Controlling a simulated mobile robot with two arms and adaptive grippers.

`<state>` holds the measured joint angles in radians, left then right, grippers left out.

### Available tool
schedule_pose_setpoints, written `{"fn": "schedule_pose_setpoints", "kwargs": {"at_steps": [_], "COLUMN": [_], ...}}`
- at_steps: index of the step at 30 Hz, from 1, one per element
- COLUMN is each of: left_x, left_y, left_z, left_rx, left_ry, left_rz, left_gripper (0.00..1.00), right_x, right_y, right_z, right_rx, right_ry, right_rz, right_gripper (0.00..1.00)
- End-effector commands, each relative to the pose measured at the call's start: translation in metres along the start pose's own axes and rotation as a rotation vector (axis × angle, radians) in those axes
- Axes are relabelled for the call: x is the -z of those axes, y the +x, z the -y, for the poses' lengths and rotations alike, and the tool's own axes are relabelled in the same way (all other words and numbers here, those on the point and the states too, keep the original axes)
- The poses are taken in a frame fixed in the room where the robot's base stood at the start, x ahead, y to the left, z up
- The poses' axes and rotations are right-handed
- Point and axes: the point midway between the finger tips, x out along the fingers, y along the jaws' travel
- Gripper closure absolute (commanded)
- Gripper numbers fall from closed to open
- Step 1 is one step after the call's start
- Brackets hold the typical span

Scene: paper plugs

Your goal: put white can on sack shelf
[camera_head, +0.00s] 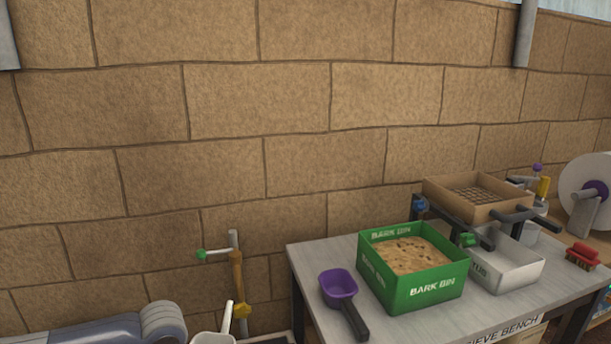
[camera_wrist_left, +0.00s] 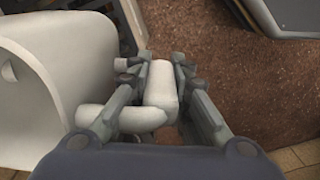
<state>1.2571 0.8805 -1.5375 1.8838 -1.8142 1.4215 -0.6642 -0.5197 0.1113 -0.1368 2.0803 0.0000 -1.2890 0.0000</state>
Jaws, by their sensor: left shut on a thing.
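The white can (camera_wrist_left: 38,105) fills the left side of the left wrist view, with a rounded white handle reaching to the right. My left gripper (camera_wrist_left: 158,68) is shut on that handle, with a finger on each side of it. In the head view a white piece (camera_head: 212,338) with a thin upright part shows at the bottom edge; I cannot tell if it is the same can. I cannot make out the sack shelf in either view. My right gripper is not in view.
A grey bench (camera_head: 312,262) stands at the right, holding a green bark bin (camera_head: 413,282), a purple scoop (camera_head: 338,284), a sieve box (camera_head: 478,196), a white tray (camera_head: 505,262) and a red brush (camera_head: 582,256). A standpipe with a green-ended tap (camera_head: 237,270) stands against the block wall.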

Motion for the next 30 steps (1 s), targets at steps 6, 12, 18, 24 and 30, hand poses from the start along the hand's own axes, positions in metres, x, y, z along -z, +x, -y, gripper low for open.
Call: {"fn": "schedule_pose_setpoints", "kwargs": {"at_steps": [6, 12, 18, 24, 30], "left_x": [-0.010, -0.018, -0.024, -0.030, -0.034], "left_y": [-0.073, -0.128, -0.181, -0.234, -0.286], "left_z": [0.010, 0.021, 0.033, 0.046, 0.059], "left_rx": [-0.003, -0.004, -0.004, -0.003, 0.001], "left_ry": [0.243, 0.467, 0.691, 0.919, 1.145], "left_rz": [0.007, 0.010, 0.009, 0.005, -0.002], "left_gripper": [1.00, 1.00, 1.00, 1.00, 1.00], "right_x": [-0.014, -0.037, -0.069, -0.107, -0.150], "right_y": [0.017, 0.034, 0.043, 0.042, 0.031], "right_z": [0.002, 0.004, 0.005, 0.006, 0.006], "right_rx": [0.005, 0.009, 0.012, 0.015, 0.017], "right_ry": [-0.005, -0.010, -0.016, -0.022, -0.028], "right_rz": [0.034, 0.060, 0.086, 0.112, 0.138], "right_gripper": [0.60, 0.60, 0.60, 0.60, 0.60]}}
